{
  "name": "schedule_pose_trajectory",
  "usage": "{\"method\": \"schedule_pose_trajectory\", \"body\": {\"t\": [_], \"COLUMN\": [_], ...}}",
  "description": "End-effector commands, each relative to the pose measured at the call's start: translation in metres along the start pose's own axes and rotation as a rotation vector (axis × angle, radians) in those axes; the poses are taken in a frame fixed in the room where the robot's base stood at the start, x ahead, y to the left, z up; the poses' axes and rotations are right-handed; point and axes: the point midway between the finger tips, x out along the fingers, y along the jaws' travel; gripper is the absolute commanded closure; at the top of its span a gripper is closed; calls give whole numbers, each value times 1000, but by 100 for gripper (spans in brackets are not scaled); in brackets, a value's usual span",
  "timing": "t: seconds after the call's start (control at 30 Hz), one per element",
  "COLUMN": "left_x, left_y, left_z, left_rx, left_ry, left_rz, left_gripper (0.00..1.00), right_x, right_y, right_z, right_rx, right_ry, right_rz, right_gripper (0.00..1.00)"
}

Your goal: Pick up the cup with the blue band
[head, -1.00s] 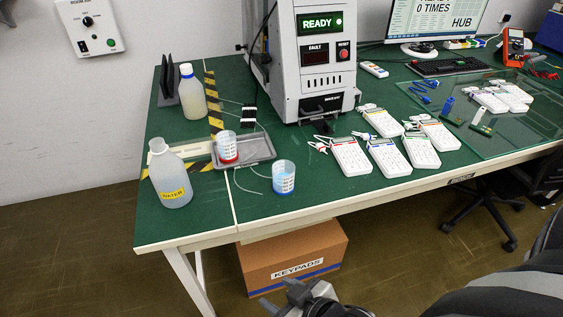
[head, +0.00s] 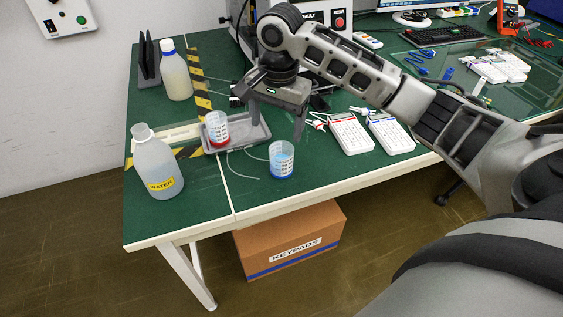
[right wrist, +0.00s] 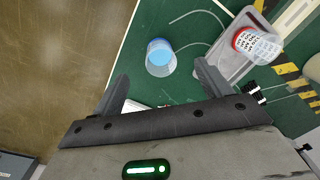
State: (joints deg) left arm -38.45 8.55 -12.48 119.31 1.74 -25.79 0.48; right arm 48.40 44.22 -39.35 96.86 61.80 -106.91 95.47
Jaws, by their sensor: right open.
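The cup with the blue band (head: 282,160) stands upright on the green table near its front edge, with bluish contents. In the right wrist view the cup (right wrist: 160,56) shows from above, between and beyond the two fingers. My right gripper (head: 277,126) is open and empty, pointing down above and behind the cup, apart from it. It also shows in the right wrist view (right wrist: 160,76) with its fingers spread wide. My left gripper is not in view.
A red-banded cup (head: 217,130) stands on a grey tray (head: 246,137) left of the blue-banded cup. A water bottle (head: 158,168) and another bottle (head: 175,75) stand further left. White keypads (head: 349,134) lie to the right. A thin tube lies between tray and cup.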

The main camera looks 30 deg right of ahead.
Motion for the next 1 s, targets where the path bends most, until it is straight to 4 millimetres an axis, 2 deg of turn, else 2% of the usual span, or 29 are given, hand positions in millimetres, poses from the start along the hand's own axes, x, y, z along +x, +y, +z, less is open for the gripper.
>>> {"method": "schedule_pose_trajectory", "body": {"t": [0.07, 0.17, 0.6, 0.87, 1.0], "left_x": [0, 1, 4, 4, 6], "left_y": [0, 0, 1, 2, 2], "left_z": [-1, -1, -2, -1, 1], "left_rx": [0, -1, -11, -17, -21], "left_ry": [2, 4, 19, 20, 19], "left_rz": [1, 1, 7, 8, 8], "left_gripper": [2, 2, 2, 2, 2], "right_x": [-15, -16, 69, 89, 108], "right_y": [3, 5, 7, 7, 6], "right_z": [-11, -15, -16, -16, -22], "right_rx": [72, 112, 116, 114, 117], "right_ry": [5, 3, 1, 2, 2], "right_rz": [17, 30, 30, 28, 28], "right_gripper": [23, 23, 23, 23, 23]}}
